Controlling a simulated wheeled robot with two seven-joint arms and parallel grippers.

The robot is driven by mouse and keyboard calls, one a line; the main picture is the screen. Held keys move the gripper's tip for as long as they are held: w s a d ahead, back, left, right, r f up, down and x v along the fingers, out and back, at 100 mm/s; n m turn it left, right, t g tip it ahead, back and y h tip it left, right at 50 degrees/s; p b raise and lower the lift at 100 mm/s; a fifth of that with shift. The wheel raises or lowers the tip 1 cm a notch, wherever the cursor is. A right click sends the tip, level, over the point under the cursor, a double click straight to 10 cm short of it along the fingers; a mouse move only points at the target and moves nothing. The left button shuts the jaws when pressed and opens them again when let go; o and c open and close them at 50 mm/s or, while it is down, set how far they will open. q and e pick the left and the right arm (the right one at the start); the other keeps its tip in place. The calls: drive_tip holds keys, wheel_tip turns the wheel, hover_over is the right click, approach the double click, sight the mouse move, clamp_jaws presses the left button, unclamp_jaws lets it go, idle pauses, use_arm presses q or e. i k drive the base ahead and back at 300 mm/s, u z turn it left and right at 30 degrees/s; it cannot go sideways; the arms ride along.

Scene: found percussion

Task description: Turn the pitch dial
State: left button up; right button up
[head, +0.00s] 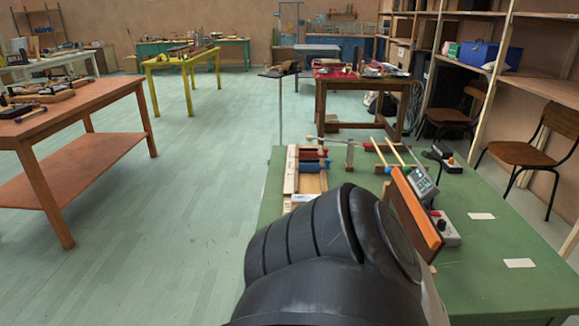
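A small grey box with knobs (447,228) sits on the green table (490,260), right of a tilted orange-brown board (416,215). A grey-green device with a small screen (420,181) stands just behind the board. A darker box with a reddish knob (451,163) lies farther back on the table. I cannot tell which of these carries the pitch dial; the knobs are too small to read. A large black arm link of mine fills the lower middle and hides part of the table and the board's lower left. Neither gripper shows.
A wooden tray (291,180) with red and blue blocks (313,162) lies at the table's left edge. Wooden sticks (388,152) lie behind. A red-brown bench (70,110) stands left, with open floor between.

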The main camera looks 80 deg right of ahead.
sight(441, 223)
drive_tip(key=k, duration=0.65)
drive_tip(key=z, duration=2.65)
